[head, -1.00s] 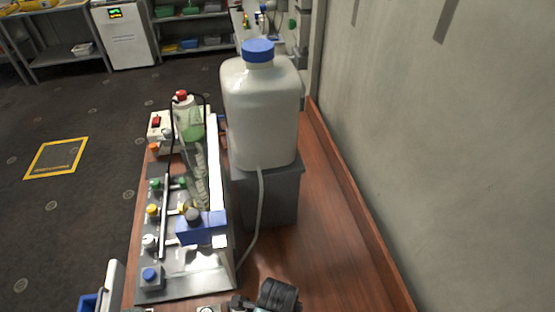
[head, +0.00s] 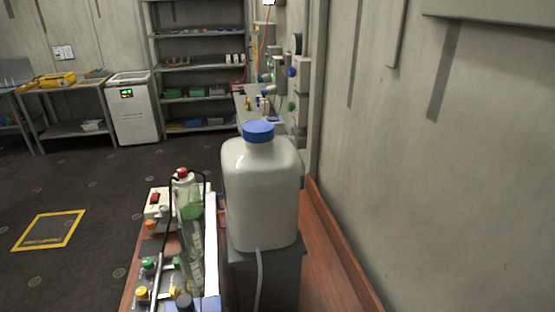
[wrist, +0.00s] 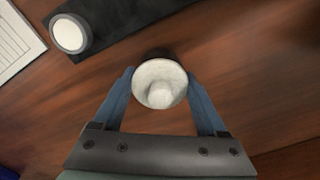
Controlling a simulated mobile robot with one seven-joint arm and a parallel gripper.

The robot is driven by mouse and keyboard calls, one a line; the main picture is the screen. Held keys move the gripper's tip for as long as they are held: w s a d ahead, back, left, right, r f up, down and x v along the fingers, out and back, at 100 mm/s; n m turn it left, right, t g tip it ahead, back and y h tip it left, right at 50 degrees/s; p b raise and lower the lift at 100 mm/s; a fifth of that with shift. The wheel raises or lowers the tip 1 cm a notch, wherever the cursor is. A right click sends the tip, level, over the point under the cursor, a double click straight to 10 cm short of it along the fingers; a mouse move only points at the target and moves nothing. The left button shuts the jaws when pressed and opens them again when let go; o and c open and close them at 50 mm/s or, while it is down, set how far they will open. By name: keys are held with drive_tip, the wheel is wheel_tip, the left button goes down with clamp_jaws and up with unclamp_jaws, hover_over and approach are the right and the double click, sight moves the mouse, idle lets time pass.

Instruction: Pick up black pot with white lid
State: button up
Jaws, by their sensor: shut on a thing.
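The black pot with white lid (wrist: 160,84) is in the wrist view, seen from above. Its round white lid with a knob faces the camera, and only a dark sliver of the pot shows behind the lid. My gripper (wrist: 160,92) has its two blue fingers on either side of the pot, shut on it. The lid hides most of the pot's body and the finger contact. I cannot tell whether the pot is off the wooden surface. Neither the pot nor my gripper shows in the head view.
A wooden bench (head: 330,270) runs along the right wall. A large white jug with blue cap (head: 260,190) stands on a grey block (head: 270,275), beside a bottle apparatus (head: 190,225). In the wrist view, a dark round thing with a white top (wrist: 69,34) lies upper left.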

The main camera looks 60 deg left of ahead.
drive_tip(key=shift+r, duration=0.15)
drive_tip(key=shift+r+p, duration=3.4)
drive_tip(key=shift+p, duration=0.35)
drive_tip(key=shift+w, duration=0.1)
